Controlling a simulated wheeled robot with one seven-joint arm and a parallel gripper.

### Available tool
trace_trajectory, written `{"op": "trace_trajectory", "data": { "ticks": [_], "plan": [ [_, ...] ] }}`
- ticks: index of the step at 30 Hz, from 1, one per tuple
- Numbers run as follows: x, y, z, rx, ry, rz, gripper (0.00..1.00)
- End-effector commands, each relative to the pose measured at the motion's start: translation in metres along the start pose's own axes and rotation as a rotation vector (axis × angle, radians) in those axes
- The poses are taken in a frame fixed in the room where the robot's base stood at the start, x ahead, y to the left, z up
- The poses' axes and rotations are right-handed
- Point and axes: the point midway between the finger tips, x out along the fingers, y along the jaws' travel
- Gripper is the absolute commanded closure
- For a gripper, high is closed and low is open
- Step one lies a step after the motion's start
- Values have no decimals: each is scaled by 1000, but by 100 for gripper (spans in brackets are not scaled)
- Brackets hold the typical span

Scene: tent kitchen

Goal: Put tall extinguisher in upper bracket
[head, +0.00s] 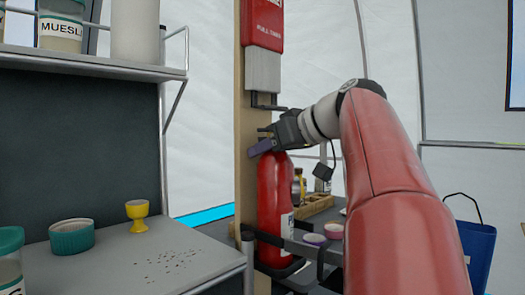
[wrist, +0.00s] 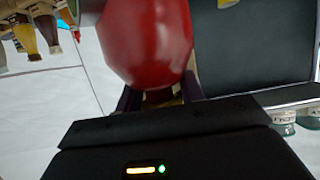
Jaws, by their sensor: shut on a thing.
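The tall red extinguisher (head: 274,205) stands upright close to the wooden post (head: 244,130); it also fills the upper middle of the wrist view (wrist: 146,40). My gripper (head: 266,142) is shut on the extinguisher's top, at the neck. In the wrist view my fingers (wrist: 160,97) lie on both sides of the neck. Dark bracket parts (head: 262,238) show beside the extinguisher's lower body, with a dark curved arm (head: 320,258) to its right. I cannot tell whether the extinguisher sits inside the bracket or in front of it.
A red pull-down box (head: 263,22) hangs on the post above my gripper. A grey counter (head: 130,262) with a yellow egg cup (head: 137,214) and teal bowl (head: 71,237) lies left. Bottles, small bowls and a wooden tray (head: 316,207) stand behind the extinguisher. A blue bag (head: 478,255) hangs right.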

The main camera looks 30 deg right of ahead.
Motion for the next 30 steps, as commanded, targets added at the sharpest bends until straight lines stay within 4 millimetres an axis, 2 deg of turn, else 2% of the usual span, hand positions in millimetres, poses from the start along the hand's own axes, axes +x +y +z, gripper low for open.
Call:
{"op": "trace_trajectory", "data": {
  "ticks": [10,11,15,25,30],
  "plan": [
    [0,-1,1,-2,5,1,100],
    [1,0,2,0,0,0,58],
    [1,0,1,0,0,0,40],
    [-1,0,-2,0,0,0,40],
    [-23,1,-1,0,0,4,40]
  ]
}}
